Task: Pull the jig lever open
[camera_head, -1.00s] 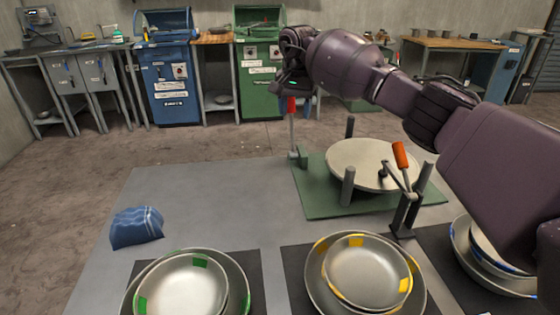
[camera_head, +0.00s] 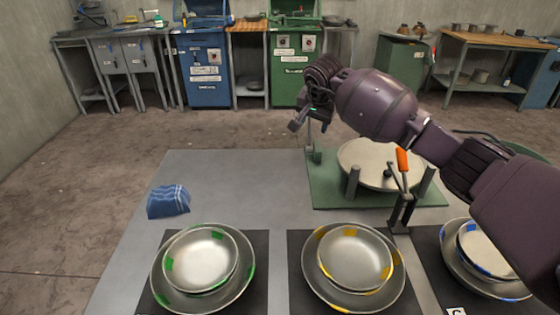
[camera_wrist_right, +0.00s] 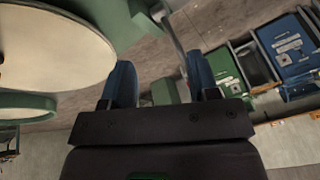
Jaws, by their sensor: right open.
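The jig has a green base plate (camera_head: 330,190) with a pale round disc (camera_head: 375,160) on it. One lever with an orange handle (camera_head: 402,160) stands upright at its front right. A second lever (camera_head: 309,135) stands at the back left corner; its lower part shows and its handle is hidden behind my right gripper. My right gripper (camera_head: 301,119) is open at that lever's upper end; whether it touches it I cannot tell. In the right wrist view, its two blue fingers (camera_wrist_right: 163,82) are spread, with a grey bar beyond them. My left gripper is not in view.
Nested bowls with green (camera_head: 202,262), yellow (camera_head: 355,262) and blue (camera_head: 478,250) marks stand on dark mats along the front. A folded blue cloth (camera_head: 168,202) lies at the left.

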